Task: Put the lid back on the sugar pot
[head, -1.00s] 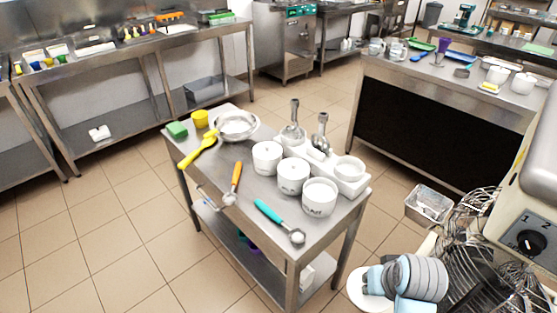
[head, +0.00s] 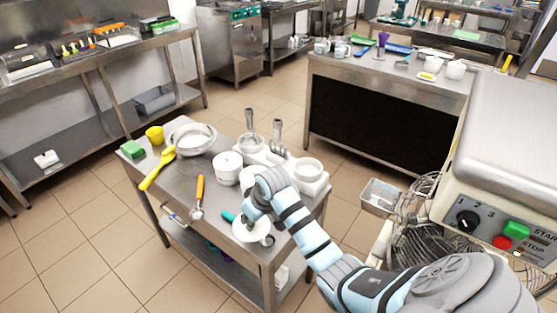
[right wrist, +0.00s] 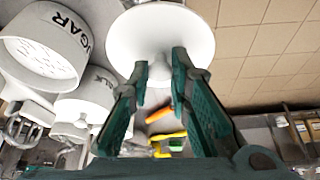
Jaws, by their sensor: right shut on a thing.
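My right gripper (head: 256,213) is shut on the knob of a round white lid (head: 250,232). In the right wrist view the lid (right wrist: 160,42) is held between the fingertips (right wrist: 160,78). The white sugar pot (right wrist: 62,38), with dark lettering, is beside the lid, apart from it, and its top is open. In the head view my right arm hides the sugar pot. The lid is over the cart's front part, at the near side of the pots. My left gripper is out of view.
A lidded white pot (head: 227,168) stands farther back on the steel cart (head: 175,190). A mixer (head: 515,140) is at right.

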